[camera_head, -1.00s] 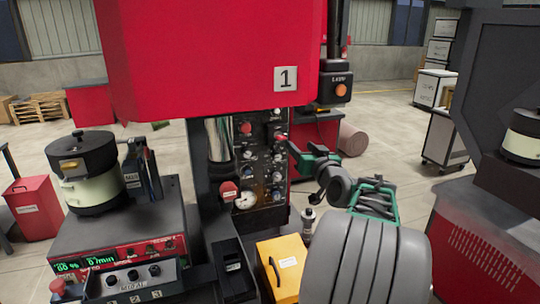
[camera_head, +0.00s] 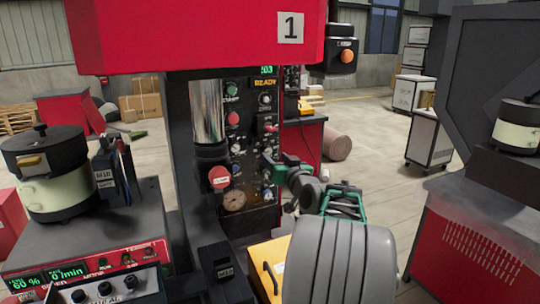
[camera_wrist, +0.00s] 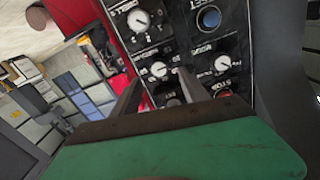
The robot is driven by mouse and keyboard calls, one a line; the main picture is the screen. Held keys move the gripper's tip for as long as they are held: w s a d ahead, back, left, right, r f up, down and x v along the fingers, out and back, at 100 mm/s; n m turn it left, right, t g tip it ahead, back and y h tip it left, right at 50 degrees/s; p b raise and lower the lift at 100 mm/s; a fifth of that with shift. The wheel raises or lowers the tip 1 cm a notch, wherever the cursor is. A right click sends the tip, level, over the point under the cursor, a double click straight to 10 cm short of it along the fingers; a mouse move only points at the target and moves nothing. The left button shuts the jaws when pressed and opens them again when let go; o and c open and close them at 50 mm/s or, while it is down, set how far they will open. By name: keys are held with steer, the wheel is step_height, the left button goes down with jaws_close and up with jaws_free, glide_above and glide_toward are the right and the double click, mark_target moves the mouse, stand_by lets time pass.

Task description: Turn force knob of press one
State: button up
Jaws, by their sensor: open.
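Press one is the red machine with the "1" plate (camera_head: 290,27). Its dark control panel (camera_head: 262,213) carries several knobs and buttons, a gauge (camera_head: 234,201) and a "READY" display (camera_head: 265,83). My gripper (camera_head: 267,160) is at the panel's right side, partly covering its lower knobs. In the wrist view my gripper (camera_wrist: 158,88) is open, its two fingers pointing at the panel. A white-faced knob (camera_wrist: 158,69) shows just beyond and between the fingertips; contact cannot be told. Other white knobs (camera_wrist: 138,20) (camera_wrist: 222,63) and a blue button (camera_wrist: 208,18) surround it. I cannot read which label says force.
A yellow box (camera_head: 267,262) stands below the panel. A feeder bowl (camera_head: 48,175) is at left.

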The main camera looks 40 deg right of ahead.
mark_target(268, 151)
steer(key=p+x, duration=0.1)
steer(key=x, duration=0.4)
steer(key=shift+d, duration=0.1)
steer(key=shift+c, duration=0.2)
jaws_close()
